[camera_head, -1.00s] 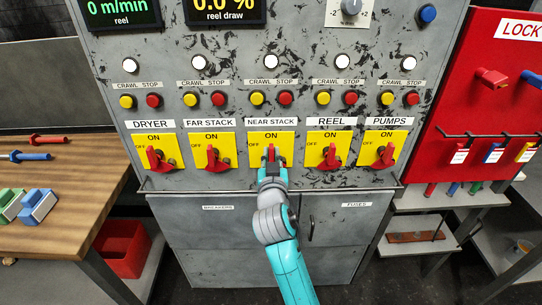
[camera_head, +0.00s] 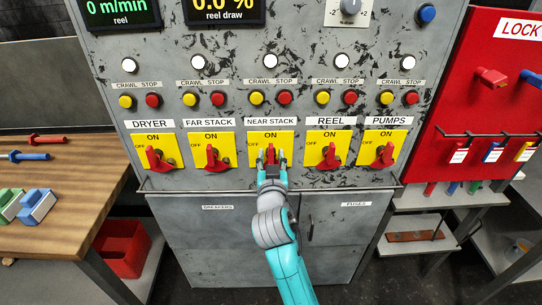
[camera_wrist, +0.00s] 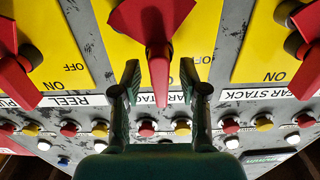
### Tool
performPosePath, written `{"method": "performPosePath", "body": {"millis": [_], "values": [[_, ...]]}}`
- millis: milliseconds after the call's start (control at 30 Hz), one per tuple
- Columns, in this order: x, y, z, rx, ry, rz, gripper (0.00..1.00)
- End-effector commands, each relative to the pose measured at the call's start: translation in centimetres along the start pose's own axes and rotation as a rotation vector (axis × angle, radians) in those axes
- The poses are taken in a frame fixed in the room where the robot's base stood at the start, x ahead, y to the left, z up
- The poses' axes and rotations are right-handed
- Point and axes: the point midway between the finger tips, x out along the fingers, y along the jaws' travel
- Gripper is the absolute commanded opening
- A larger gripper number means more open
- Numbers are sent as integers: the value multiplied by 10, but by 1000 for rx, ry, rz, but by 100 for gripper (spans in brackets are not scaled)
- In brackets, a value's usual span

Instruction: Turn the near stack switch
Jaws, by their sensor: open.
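The near stack switch is a red rotary handle (camera_head: 270,155) on a yellow plate (camera_head: 286,138) under the NEAR STACK label (camera_head: 271,122). Its pointer is near upright, toward ON, in the head view. My gripper (camera_head: 271,160) is at this switch. In the wrist view my gripper (camera_wrist: 160,82) is open, with one finger on each side of the red handle (camera_wrist: 158,60). A gap shows between the handle and each finger there. My gripper partly hides the lower part of the switch in the head view.
The far stack switch (camera_head: 212,158) is to the left and the reel switch (camera_head: 328,157) to the right, both close by. A rail (camera_head: 170,191) runs along the panel below the switches. Crawl and stop buttons sit above the labels.

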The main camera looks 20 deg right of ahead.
Motion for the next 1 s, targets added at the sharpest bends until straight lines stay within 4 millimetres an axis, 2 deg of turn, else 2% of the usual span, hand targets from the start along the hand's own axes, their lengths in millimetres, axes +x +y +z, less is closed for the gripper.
{"method": "performPosePath", "body": {"millis": [300, 500, 700, 1000], "values": [[-60, -1, 1, 0, -1, -4, 43], [-93, 0, 1, 0, -1, -3, 43], [-109, 0, 1, 0, -1, -1, 43], [-111, 0, 0, 0, -1, 0, 43]]}}
